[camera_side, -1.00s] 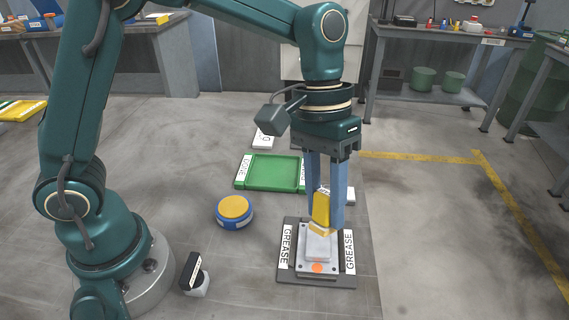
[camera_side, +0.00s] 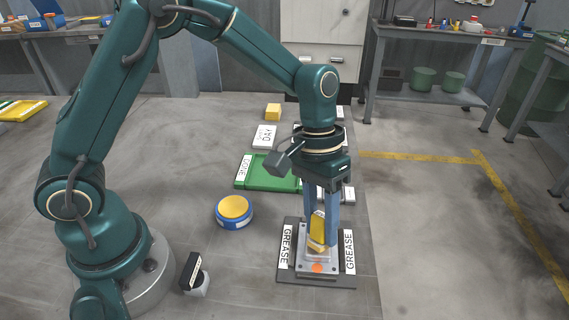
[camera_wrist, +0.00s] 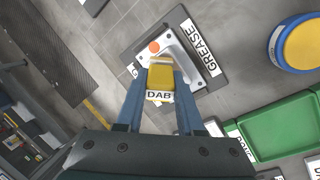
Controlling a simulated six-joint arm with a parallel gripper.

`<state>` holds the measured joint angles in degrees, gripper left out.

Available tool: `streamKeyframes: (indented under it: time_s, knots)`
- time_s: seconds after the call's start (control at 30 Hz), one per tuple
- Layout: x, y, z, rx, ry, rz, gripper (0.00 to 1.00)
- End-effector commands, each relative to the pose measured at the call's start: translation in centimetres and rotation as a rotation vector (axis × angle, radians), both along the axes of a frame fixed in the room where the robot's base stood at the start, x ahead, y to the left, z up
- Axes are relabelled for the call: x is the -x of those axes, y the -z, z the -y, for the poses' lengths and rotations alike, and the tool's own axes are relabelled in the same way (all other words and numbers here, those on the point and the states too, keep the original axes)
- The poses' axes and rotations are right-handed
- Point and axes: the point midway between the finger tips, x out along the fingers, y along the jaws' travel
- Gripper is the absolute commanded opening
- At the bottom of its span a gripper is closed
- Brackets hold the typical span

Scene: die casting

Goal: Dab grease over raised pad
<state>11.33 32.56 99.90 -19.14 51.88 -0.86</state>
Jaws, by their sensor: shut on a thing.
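My gripper (camera_side: 320,208) is shut on a yellow dabber (camera_side: 317,228), whose label reads DAB in the wrist view (camera_wrist: 160,90). The dabber's pale lower end is over the raised pad (camera_side: 318,255) on a light metal plate (camera_side: 303,268); it looks to be at or very near the pad, but I cannot tell whether it touches. The plate has an orange dot (camera_side: 317,268) at its front and lies on a dark mat (camera_side: 287,274) labelled GREASE on both sides. The fingers and dabber hide part of the pad in both views.
A round blue tub with a yellow top (camera_side: 234,208) stands left of the mat. A green tray (camera_side: 265,172) labelled DONE lies behind. A white DAY block (camera_side: 264,137) and a yellow block (camera_side: 273,112) are farther back. A small black-and-white item (camera_side: 195,275) stands near my base.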

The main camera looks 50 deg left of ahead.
Motion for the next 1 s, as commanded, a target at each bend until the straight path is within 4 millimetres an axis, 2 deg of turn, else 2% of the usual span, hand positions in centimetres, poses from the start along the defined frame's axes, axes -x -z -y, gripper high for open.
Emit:
streamKeyframes:
  time_s: [0.3,0.6,1.0]
  knots:
    - [-2.1,0.0,-2.1,0.000,-0.002,0.000,0.00]
    - [-3.9,1.0,-3.9,0.000,-0.001,0.000,0.00]
    - [-1.0,0.0,-1.0,-0.001,0.004,-0.002,0.00]
